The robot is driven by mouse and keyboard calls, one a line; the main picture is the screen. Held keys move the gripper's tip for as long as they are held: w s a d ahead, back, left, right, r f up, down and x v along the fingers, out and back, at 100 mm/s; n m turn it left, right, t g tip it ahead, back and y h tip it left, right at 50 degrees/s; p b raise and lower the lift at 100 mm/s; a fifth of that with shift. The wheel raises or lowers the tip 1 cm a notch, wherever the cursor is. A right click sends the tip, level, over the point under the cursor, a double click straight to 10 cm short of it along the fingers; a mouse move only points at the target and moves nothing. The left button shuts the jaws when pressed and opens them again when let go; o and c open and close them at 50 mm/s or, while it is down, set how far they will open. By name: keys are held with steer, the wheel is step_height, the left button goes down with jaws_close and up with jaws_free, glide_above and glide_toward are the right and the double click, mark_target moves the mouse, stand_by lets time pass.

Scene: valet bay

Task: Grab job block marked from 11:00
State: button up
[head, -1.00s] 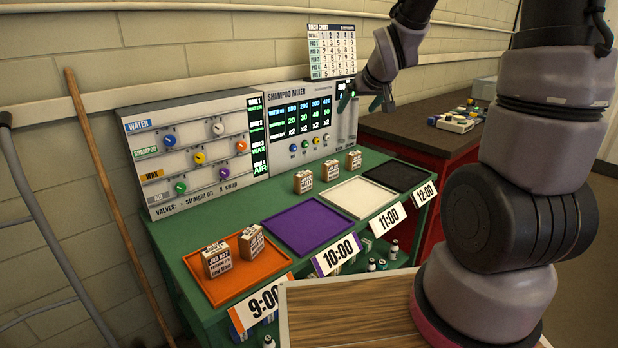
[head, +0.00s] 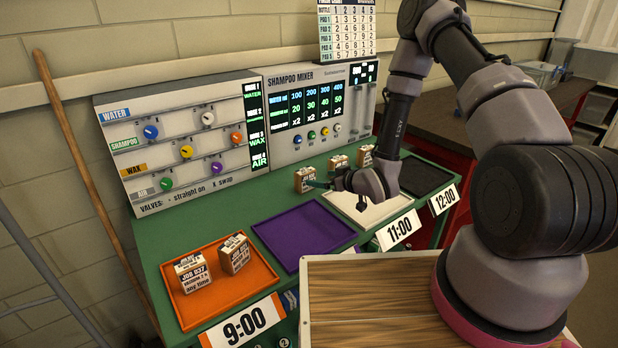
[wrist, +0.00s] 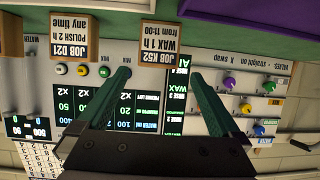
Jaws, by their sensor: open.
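The job block marked from 11:00 (wrist: 160,45) is a small brown box with a white label reading JOB K52, WAX, from 11:00. In the head view it appears to be the leftmost of the blocks behind the trays (head: 305,180). My gripper (head: 321,184) is open beside it, low over the green bench. In the wrist view my gripper's green fingertips (wrist: 160,74) are spread wide, with the block just beyond them and lined up between them. The fingers look empty. The far finger is hard to make out in the head view.
The JOB D21 block (wrist: 73,35), marked any time, stands close beside the K52 block. Another block (head: 366,156) stands farther right. Two blocks sit in the orange tray (head: 225,308). The purple tray (head: 300,235) is empty. The shampoo mixer panel (head: 320,110) stands behind.

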mark_target(309, 175)
steer(key=x, duration=1)
steer(key=shift+w+a, duration=0.15)
steer(key=shift+w, duration=0.25)
steer(key=shift+r, duration=0.1)
steer(key=c, duration=1.2)
steer(key=shift+r, duration=0.1)
